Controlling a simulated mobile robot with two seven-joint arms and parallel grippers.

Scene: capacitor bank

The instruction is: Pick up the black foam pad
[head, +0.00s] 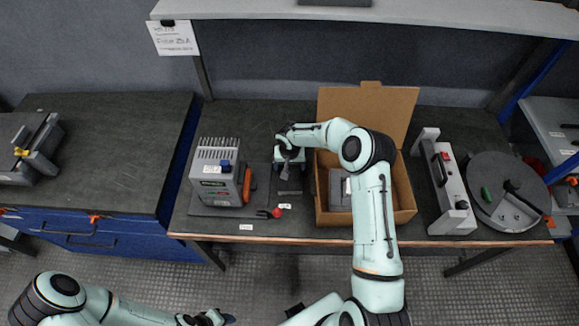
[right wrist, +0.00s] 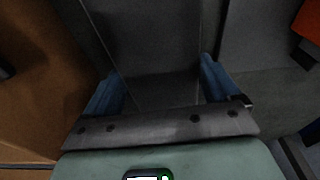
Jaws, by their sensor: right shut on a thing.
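My right gripper (head: 288,160) reaches down over the dark bench, just left of the cardboard box. In the right wrist view its two blue fingers (right wrist: 160,85) stand wide apart, one on each side of a dark, flat-faced block, which I take to be the black foam pad (right wrist: 155,45). The gripper is shut on it. In the head view the gripper and wrist hide most of the pad, so I cannot tell whether it touches the bench. My left gripper (head: 207,318) is low at the bottom edge, far from the bench top; its jaws are unclear.
The open cardboard box (head: 322,206) holds a grey block (head: 339,190). Left of my right gripper stands a grey device (head: 216,172) with an orange part. A red-knobbed item (head: 277,212) lies near the front edge. A grey unit (head: 447,190) and round plate (head: 490,180) stand right.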

